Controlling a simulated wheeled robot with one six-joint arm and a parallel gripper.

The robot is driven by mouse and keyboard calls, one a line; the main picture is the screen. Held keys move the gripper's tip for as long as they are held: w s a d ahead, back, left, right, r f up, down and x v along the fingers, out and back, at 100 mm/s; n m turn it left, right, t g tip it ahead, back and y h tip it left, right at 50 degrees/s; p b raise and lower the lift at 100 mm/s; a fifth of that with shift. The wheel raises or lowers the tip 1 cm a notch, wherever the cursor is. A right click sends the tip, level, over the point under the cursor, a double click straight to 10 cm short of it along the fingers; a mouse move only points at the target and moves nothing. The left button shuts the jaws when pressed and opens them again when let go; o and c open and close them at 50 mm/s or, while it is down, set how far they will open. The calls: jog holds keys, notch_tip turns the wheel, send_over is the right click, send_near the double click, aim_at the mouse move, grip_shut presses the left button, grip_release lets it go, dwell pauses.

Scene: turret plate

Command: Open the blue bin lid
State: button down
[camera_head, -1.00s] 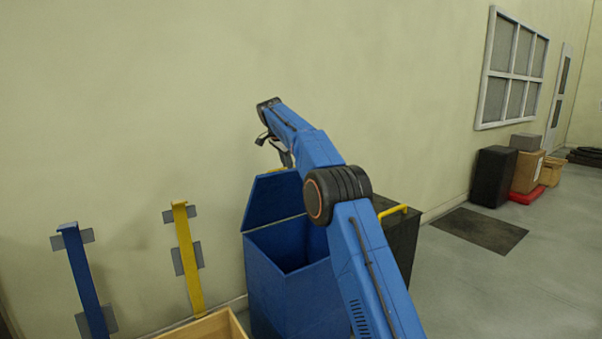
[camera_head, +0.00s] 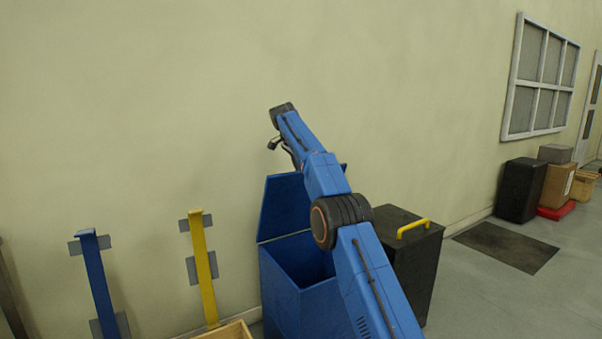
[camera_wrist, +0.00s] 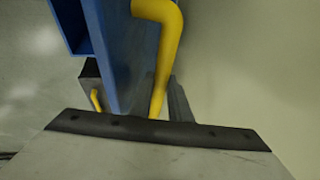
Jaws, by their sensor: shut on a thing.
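The blue bin (camera_head: 285,298) stands below my arm, with its dark inside showing. Its blue lid (camera_head: 284,203) is raised and steeply tilted up at the wall side; my arm hides part of it. In the wrist view the lid (camera_wrist: 122,62) shows nearly edge-on, with a yellow bar handle (camera_wrist: 168,55) on its wall-facing side. My gripper (camera_head: 280,144) is above the lid, close to the wall. In the wrist view my gripper (camera_wrist: 158,130) meets the lower end of the handle and is shut on it; the contact itself is partly hidden.
A black box (camera_head: 412,268) with a yellow handle stands right of the bin. A blue post (camera_head: 98,285), a yellow post (camera_head: 204,272) and a wooden crate (camera_head: 232,332) are to the left. The wall is close behind. Open floor (camera_head: 470,300) lies to the right.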

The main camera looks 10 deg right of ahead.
aim_at(280, 177)
jog(key=shift+w+a+f, duration=0.1)
jog(key=shift+a+f, duration=0.05)
jog(key=shift+f, duration=0.2)
jog(key=c, duration=1.6)
grip_release()
jog(key=shift+f, duration=0.1)
jog(key=shift+c, duration=0.2)
jog(key=shift+r, duration=0.25)
jog(key=shift+r, duration=0.1)
jog(key=shift+a+r, duration=0.15)
jog(key=shift+r, duration=0.25)
jog(key=shift+s+a, duration=2)
jog(key=shift+s, duration=0.2)
jog(key=shift+s+a, duration=1.95)
jog(key=shift+s, duration=0.25)
jog(key=shift+s+a, duration=0.15)
jog(key=shift+a, duration=0.45)
jog(key=shift+d, duration=0.1)
jog(key=shift+c, duration=0.4)
